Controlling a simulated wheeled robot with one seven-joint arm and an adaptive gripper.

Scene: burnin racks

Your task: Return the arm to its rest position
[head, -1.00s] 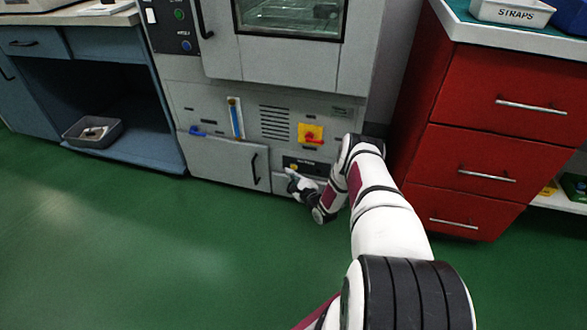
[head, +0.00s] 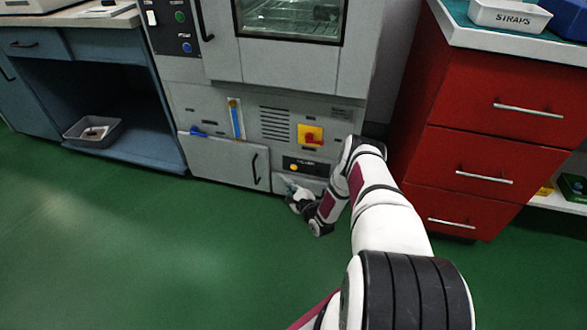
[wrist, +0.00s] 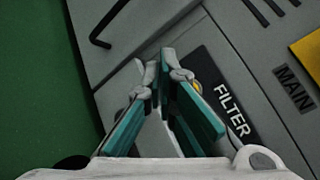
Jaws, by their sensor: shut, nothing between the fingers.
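My arm reaches forward from the lower right of the head view to the foot of the grey oven cabinet (head: 228,158). My gripper (head: 287,184) is low in front of the cabinet, just below the black FILTER strip (head: 310,167). In the wrist view, the fingers of my gripper (wrist: 163,75) are together at the tips with nothing between them. The FILTER label (wrist: 230,110) lies beyond the right finger, which partly hides a yellow button (wrist: 197,87). I cannot tell whether the fingertips touch the cabinet.
A red drawer unit (head: 490,135) stands close to the right of my arm. A yellow and red switch (head: 311,136) is above the FILTER strip. A blue bench (head: 120,110) with a grey bin (head: 92,140) on its low shelf is left. The green floor at front left is clear.

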